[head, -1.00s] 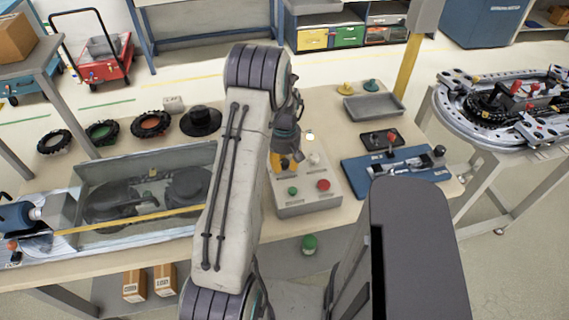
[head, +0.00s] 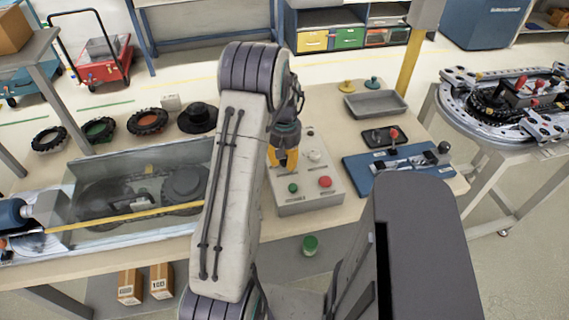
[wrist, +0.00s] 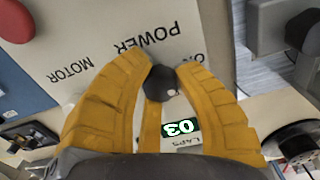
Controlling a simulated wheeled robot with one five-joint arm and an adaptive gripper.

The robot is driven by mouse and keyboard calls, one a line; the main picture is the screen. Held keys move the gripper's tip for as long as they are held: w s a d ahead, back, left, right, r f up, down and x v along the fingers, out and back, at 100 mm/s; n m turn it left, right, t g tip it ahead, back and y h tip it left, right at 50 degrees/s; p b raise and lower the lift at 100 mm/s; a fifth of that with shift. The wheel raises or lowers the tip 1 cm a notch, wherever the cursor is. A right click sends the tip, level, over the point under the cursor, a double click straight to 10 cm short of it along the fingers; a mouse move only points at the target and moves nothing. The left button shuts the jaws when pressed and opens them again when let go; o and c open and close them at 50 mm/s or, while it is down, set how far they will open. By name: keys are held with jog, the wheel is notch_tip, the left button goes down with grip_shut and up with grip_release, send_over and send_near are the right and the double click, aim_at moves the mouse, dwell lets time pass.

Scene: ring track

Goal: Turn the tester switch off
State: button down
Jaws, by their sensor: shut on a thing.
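The tester is a light grey control box (head: 307,203) on the bench, with a green button (head: 293,188), a red button (head: 325,182) and a pale round cap (head: 316,156). My gripper (head: 284,160) is over its left side, fingers pointing down. In the wrist view, the yellow fingers of my gripper (wrist: 161,88) are closed around a black switch knob (wrist: 161,82). The labels POWER, MOTOR and ON show upside down on the panel (wrist: 90,45). The switch's lower part is hidden, so I cannot tell its position.
A blue board with a clamp (head: 395,168) lies right of the tester. A grey tray (head: 375,104) stands behind. A clear tank (head: 140,198) is on the left, with tyres (head: 148,122) behind it. A small lap display (wrist: 180,128) reads 03.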

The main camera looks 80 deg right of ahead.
jog(key=m+b, duration=0.2)
jog(key=m, duration=0.3)
jog(key=shift+f+m, duration=0.15)
jog(key=shift+m, duration=0.15)
jog(key=m+b, duration=0.1)
jog(key=m, duration=0.4)
jog(key=shift+a+m, duration=0.1)
jog(key=shift+m, duration=0.5)
jog(key=c, duration=0.9)
grip_release()
notch_tip(320, 180, up, 12)
